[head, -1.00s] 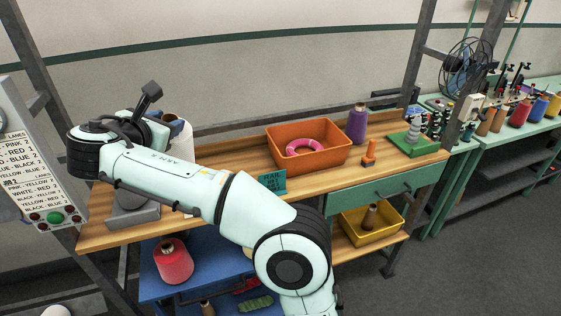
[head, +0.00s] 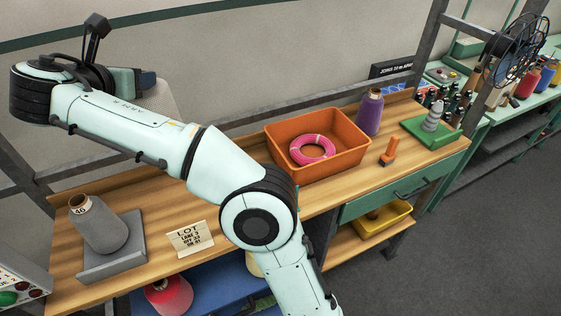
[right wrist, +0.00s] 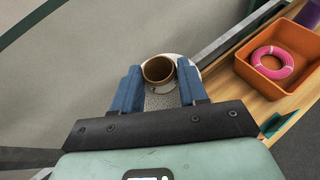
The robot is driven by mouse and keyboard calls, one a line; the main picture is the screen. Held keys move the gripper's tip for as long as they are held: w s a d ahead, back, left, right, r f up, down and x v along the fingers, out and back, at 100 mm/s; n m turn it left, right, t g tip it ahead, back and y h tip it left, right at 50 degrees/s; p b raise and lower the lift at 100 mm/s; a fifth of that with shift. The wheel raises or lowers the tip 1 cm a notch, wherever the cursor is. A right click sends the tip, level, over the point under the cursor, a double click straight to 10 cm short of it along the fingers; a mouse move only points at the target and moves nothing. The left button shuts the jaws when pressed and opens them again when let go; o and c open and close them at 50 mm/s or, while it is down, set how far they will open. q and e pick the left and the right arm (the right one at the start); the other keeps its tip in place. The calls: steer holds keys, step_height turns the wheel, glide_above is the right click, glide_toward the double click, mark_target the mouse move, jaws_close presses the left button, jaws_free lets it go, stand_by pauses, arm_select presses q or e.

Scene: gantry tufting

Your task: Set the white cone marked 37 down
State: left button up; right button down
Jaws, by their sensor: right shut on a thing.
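A whitish cone (head: 160,101) is held in my right gripper (head: 146,80), partly hidden behind my arm in the head view. The right wrist view shows the cone (right wrist: 163,99) from above, with its brown tube top between the two blue jaws (right wrist: 160,88). The gripper is shut on it. In the head view the cone appears against the wall, beyond the back of the wooden bench (head: 190,246). Its base and any number on it are hidden. My left gripper is not in view.
A grey cone marked 46 (head: 100,228) stands on a grey stand (head: 112,262) at the bench's left. A lot card (head: 190,239) is beside it. An orange bin (head: 325,170) holds a pink ring (head: 312,149). A purple cone (head: 369,115) stands behind. Some bench between stand and bin is bare.

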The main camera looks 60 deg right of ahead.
steer(key=shift+d+r, duration=0.1)
steer(key=shift+r, duration=0.05)
steer(key=shift+s+f, duration=0.15)
steer(key=shift+f, duration=0.1)
step_height(320, 180, down, 19)
steer(key=shift+f, duration=0.3)
stand_by(0.3)
steer(key=c, duration=0.6)
jaws_free()
steer(key=shift+f, duration=0.1)
